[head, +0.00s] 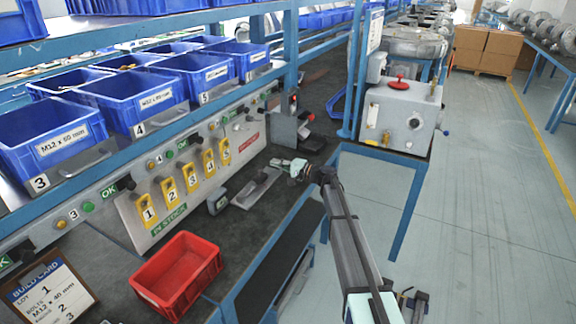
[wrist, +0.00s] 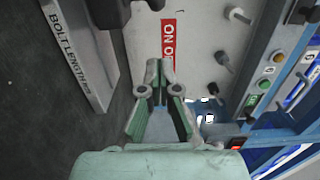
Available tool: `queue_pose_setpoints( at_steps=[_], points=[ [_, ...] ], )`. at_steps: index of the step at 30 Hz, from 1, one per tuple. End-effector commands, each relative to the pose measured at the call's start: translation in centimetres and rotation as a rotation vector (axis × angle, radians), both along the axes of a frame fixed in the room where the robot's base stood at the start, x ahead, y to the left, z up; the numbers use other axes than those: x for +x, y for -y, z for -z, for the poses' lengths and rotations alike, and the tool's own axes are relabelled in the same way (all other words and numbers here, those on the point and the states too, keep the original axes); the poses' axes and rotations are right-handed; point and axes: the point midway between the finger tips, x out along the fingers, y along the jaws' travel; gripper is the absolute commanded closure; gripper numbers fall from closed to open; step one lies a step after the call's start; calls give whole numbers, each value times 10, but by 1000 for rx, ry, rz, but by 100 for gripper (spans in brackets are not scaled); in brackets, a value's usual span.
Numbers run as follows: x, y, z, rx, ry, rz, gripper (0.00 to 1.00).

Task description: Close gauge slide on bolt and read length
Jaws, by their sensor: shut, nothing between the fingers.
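My gripper (head: 279,163) is over the bench in the head view, beyond and just above a flat grey gauge (head: 257,189) lying on the dark top. In the wrist view my gripper (wrist: 161,75) is shut and empty, its green-padded fingers meeting at the tips. The gauge's grey plate (wrist: 84,50), lettered "BOLT LENGTH", shows at the upper left there, apart from the fingers. A dark block (wrist: 108,10) at the top edge is cut off, and I cannot tell if it is the slide. The bolt and any length reading cannot be made out.
A small dark display box (head: 218,201) and a red bin (head: 178,273) are left of the gauge. The sloped panel with yellow numbered tags (head: 195,172) stands behind. A red label (wrist: 168,40) is on it. A grey stand (head: 286,130) is farther back.

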Motion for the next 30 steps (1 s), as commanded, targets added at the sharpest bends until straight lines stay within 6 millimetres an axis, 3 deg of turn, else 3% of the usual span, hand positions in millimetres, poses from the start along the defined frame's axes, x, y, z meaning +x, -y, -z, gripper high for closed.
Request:
queue_pose_setpoints(
  at_steps=[3, 7, 23, 30],
  points=[
    [-18, -12, -2, 0, 0, -2, 100],
    [-27, -20, -2, 0, 0, -1, 100],
    [-33, -25, 0, 0, 0, 0, 100],
    [-61, -37, 4, 0, 1, -3, 100]
  ],
)
